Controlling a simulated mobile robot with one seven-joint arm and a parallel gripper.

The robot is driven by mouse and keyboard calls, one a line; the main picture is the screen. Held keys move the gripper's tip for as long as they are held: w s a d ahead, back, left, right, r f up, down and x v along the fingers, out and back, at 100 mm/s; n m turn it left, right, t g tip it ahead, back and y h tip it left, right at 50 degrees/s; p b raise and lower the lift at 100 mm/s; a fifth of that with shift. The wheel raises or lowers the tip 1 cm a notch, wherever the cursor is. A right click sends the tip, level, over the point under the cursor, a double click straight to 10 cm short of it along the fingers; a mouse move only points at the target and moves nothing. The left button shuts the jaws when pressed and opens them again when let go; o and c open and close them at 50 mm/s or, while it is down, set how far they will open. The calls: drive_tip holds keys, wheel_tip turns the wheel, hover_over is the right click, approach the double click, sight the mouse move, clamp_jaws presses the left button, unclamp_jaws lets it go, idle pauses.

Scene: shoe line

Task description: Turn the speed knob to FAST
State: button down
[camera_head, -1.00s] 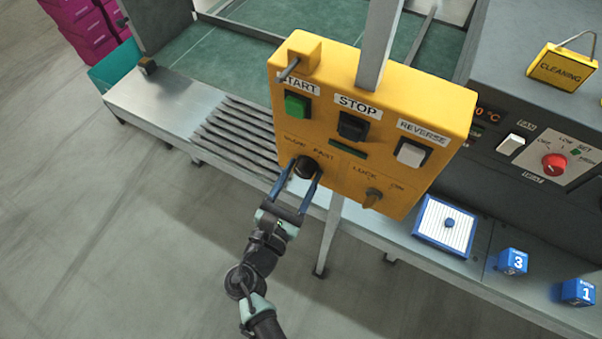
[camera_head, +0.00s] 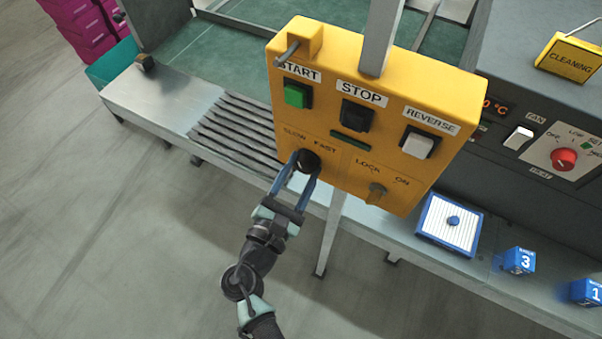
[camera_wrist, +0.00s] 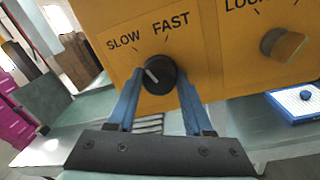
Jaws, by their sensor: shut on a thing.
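The black round speed knob (camera_head: 306,160) sits on the yellow control panel (camera_head: 330,182), below the words SLOW and FAST. In the wrist view, the knob (camera_wrist: 159,75) has a white pointer line slanting up and left, toward the SLOW mark. My gripper (camera_head: 305,167) is at the knob from below, with one blue finger on each side. In the wrist view, my gripper (camera_wrist: 159,88) is shut on the knob, and the fingertips partly hide behind or beside its edge.
The panel also carries a green START button (camera_head: 297,94), a black STOP button (camera_head: 356,115), a white REVERSE switch (camera_head: 418,144) and a LOCK/ON knob (camera_head: 377,192). Blue blocks (camera_head: 519,261) lie on the ledge at right.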

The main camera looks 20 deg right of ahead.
drive_tip(key=m+b, duration=0.6)
drive_tip(key=b, duration=0.1)
drive_tip(key=shift+f+m, duration=0.3)
drive_tip(key=shift+f, duration=0.05)
drive_tip(key=m+b, duration=0.3)
drive_tip(key=b, duration=0.1)
drive_tip(key=shift+r+m+h, duration=0.1)
drive_tip(key=shift+m+h, duration=0.3)
drive_tip(key=shift+r+m+b, duration=0.1)
drive_tip(key=shift+m+b, duration=0.3)
drive_tip(key=shift+m, duration=0.1)
drive_tip(key=shift+r, duration=0.1)
drive_tip(key=shift+c, duration=1.4)
unclamp_jaws()
drive_tip(key=shift+d, duration=0.1)
drive_tip(key=b+v, duration=0.2)
drive_tip(key=v, duration=1.1)
